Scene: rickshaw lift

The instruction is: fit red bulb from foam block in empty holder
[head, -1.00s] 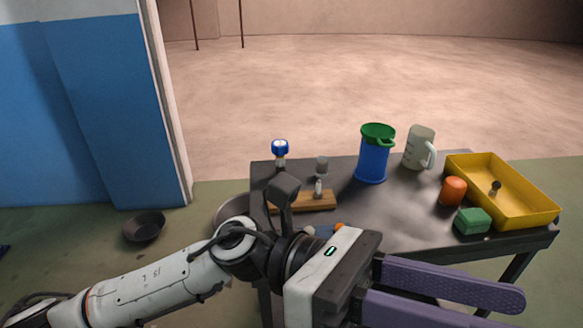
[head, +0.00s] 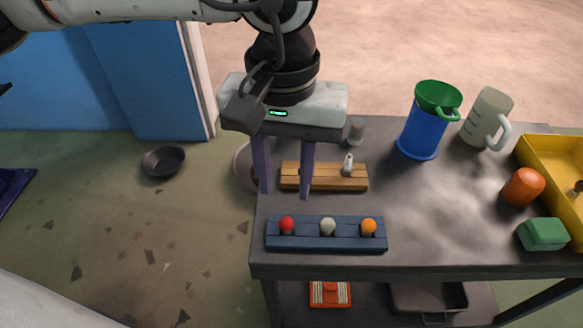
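The red bulb (head: 287,225) sits at the left end of the dark blue foam block (head: 306,242), near the table's front edge. A pale bulb (head: 328,226) and an orange bulb (head: 368,227) stand in the same block. Behind it lies a wooden block (head: 325,180) with a small whitish upright piece (head: 348,164); its left part is partly covered by my gripper, and I cannot tell which seat is empty. My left gripper (head: 284,195) points down, open and empty, above and behind the red bulb. My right gripper is out of view.
A blue container with a green top (head: 420,135), a measuring jug (head: 487,118), an orange object (head: 523,187), a green block (head: 543,234) and a yellow tray (head: 552,152) stand to the right. A grey cylinder (head: 357,131) stands at the back. The table's middle right is clear.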

